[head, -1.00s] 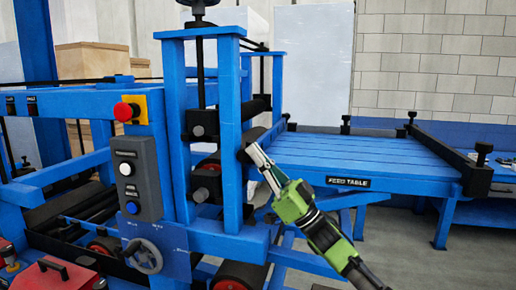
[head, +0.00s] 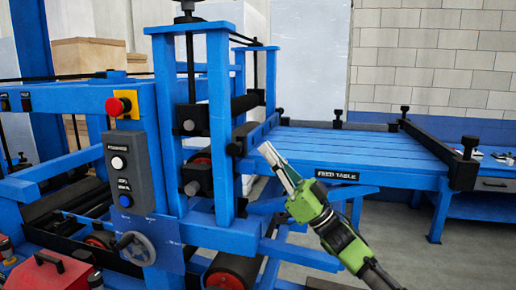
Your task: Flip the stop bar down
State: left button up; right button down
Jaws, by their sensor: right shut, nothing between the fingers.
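A narrow bar (head: 258,133) runs along the left end of the blue feed table (head: 365,146), beside the roller frame; it looks like the stop bar, but I cannot tell its tilt clearly. My right gripper (head: 266,150), on a green wrist, is shut and empty. Its pale fingertips point up and left, in front of the table's left end near the bar. I cannot tell whether they touch it. My left gripper is not in view.
Blue roller-frame posts (head: 221,130) stand just left of my right gripper. A control box (head: 130,172), red stop button (head: 115,106) and handwheel (head: 138,248) are on the machine's left. The tabletop is clear.

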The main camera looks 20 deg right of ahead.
jog(key=b+v, duration=0.1)
jog(key=v, duration=0.3)
jog(key=shift+f, duration=0.2)
dwell(0.3)
